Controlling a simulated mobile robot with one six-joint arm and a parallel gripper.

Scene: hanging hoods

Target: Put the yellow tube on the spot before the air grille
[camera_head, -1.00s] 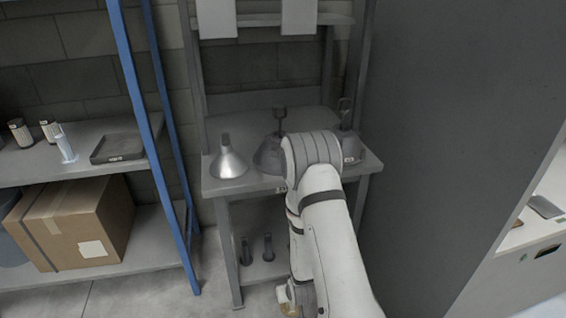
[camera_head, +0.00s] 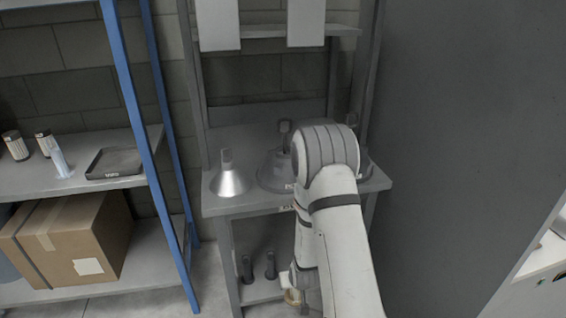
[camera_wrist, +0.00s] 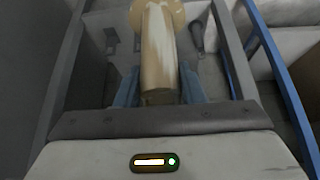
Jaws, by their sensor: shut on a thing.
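The yellow tube (camera_wrist: 157,55) shows in the wrist view as a pale tan-yellow cylinder with a wider round end at the top. My gripper (camera_wrist: 160,88) is shut on it, a blue-grey finger on either side. In the head view a small tan part of the tube (camera_head: 291,298) shows low beside my arm, in front of the grey bench's lower shelf; my arm hides most of the gripper. I cannot make out an air grille or a spot before it in either view.
A grey bench (camera_head: 228,207) carries a shiny metal hood (camera_head: 230,183) and darker hoods (camera_head: 273,172), partly behind my arm. Two dark upright pieces (camera_head: 270,265) stand on its lower shelf. A blue-framed rack at left holds jars, a black tray (camera_head: 115,162) and a cardboard box (camera_head: 75,240).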

